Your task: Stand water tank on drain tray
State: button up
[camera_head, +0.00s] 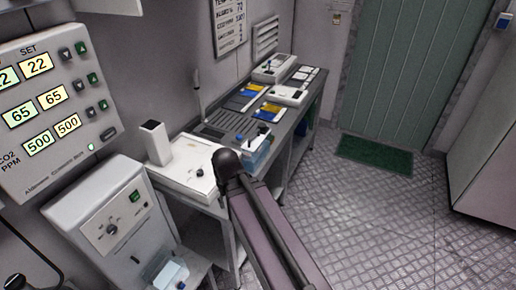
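A clear, bluish container (258,152) with dark and blue parts on top stands at the front edge of the bench, just right of my arm's dark joint. A second clear, bluish container (172,274) sits low at the bottom left, by the white machine. Either could be the water tank; I cannot tell which. A dark grey slotted surface (213,131) on the bench, behind the first container, looks like the drain tray. My arm rises from the bottom centre to the dark joint, which covers part of the bench edge. My gripper is not visible.
A white device with an upright block (157,143) stands on the bench left of the slotted surface. White devices (272,68) and blue and yellow packs (240,102) lie farther back. A white machine (100,225) stands at left. The floor (380,220) is clear at right.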

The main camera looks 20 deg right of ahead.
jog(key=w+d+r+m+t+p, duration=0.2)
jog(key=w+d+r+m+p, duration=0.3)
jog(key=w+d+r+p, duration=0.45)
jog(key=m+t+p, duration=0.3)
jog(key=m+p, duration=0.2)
send_near(257, 131)
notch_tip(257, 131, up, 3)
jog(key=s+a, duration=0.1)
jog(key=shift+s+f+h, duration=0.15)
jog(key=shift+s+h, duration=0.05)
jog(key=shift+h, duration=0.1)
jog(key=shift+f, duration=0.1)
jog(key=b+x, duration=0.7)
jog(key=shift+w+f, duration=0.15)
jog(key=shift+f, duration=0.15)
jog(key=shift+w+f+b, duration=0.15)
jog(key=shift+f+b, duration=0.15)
jog(key=shift+b, duration=0.1)
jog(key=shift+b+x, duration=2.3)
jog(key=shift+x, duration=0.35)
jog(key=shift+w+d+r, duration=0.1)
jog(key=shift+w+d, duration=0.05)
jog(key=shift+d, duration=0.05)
